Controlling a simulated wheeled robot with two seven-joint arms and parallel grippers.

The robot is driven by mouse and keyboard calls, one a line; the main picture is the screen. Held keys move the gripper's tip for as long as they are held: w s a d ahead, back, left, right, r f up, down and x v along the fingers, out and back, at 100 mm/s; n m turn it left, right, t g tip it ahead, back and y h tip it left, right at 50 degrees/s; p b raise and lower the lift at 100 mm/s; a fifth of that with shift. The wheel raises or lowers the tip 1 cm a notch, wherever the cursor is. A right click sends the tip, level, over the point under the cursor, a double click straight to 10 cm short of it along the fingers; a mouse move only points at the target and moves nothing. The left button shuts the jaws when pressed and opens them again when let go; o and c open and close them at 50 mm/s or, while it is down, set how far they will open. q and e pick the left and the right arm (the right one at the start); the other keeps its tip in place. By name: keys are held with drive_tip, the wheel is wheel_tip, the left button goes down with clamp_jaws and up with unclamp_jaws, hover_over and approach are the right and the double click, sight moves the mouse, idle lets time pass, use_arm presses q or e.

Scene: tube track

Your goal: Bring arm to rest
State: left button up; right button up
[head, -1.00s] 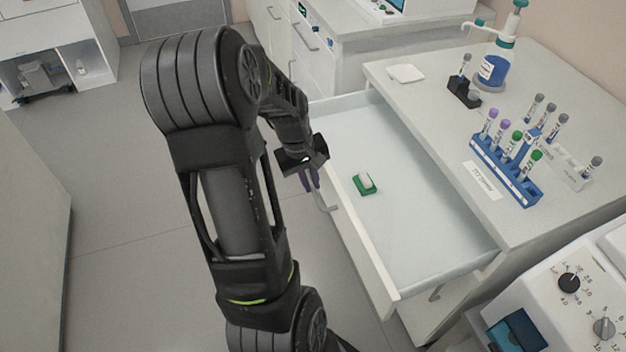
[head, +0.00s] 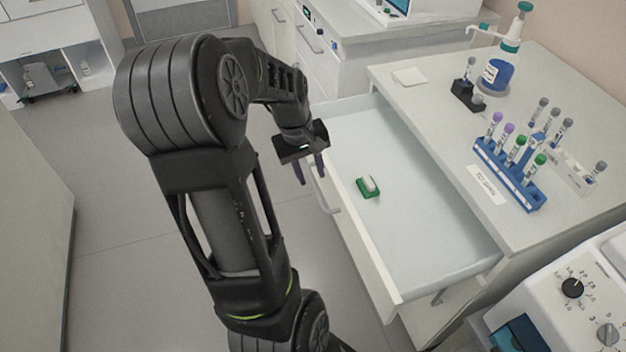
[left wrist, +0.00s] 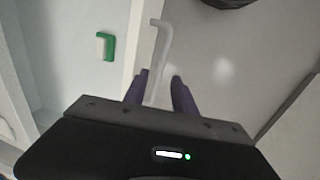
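My left arm reaches in across the left half of the head view. Its gripper (head: 310,174) points down by the front of the pulled-out drawer (head: 440,245), near the drawer's bar handle (head: 328,190). The two dark fingers stand apart, with nothing seen held between them. My right gripper is in neither view.
A green and white item (head: 368,187) lies in the drawer. The counter (head: 425,110) holds a blue tube rack (head: 507,175), a dark small holder (head: 466,96) and a blue pump bottle (head: 495,72). A device with knobs (head: 585,290) stands at lower right. The floor at left is clear.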

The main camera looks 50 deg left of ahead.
use_arm(q)
drive_tip(key=r, duration=0.2)
drive_tip(key=shift+s+r, duration=0.25)
drive_tip(key=shift+r, duration=0.15)
idle(0.3)
